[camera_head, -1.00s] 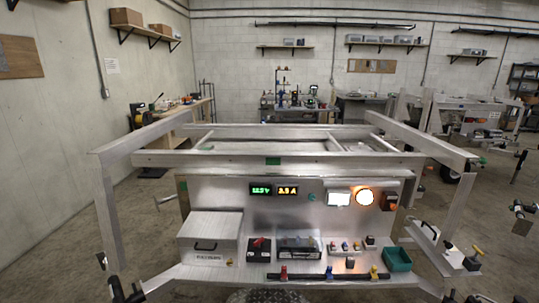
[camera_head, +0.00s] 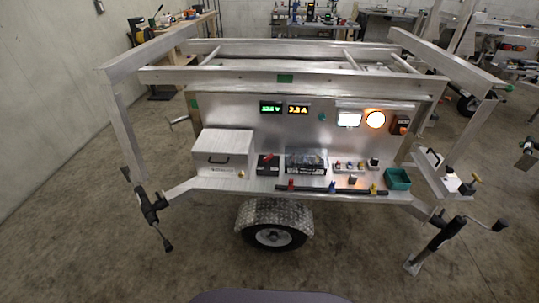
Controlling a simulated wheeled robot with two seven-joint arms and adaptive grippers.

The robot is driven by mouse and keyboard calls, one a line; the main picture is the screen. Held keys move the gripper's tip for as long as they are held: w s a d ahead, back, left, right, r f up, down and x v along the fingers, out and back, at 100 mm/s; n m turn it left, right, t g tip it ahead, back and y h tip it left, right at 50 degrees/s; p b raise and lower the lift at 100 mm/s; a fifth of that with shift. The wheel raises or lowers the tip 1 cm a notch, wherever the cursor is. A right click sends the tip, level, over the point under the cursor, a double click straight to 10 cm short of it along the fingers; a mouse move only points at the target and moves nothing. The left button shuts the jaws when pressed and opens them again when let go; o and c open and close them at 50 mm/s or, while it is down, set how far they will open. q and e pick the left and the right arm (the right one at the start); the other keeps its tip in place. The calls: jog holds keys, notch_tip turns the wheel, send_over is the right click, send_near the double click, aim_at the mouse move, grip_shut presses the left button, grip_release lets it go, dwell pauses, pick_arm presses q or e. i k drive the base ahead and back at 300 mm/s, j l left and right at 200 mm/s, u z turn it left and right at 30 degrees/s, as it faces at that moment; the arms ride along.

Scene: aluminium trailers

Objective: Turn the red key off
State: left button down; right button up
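An aluminium trailer (camera_head: 225,103) stands ahead with a control panel and a shelf along its front. A small red part (camera_head: 291,185) sits on a black bar on the shelf, with a blue part (camera_head: 332,186) and a yellow part (camera_head: 374,189) to its right. A black box with red on top (camera_head: 268,163) stands behind the bar. I cannot tell which red part is the key, or its position. Small coloured knobs (camera_head: 350,165) sit to the right. Neither of my grippers is in view.
A lit white lamp (camera_head: 349,119), an orange lamp (camera_head: 375,120) and two displays (camera_head: 271,107) are on the panel. A metal box (camera_head: 223,153) and a green bin (camera_head: 397,179) flank the shelf. Black jacks (camera_head: 150,205) stick out at both sides. Floor in front is clear.

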aim_at(267, 159)
jog(key=i+l+z, duration=0.5)
jog(key=i, duration=0.35)
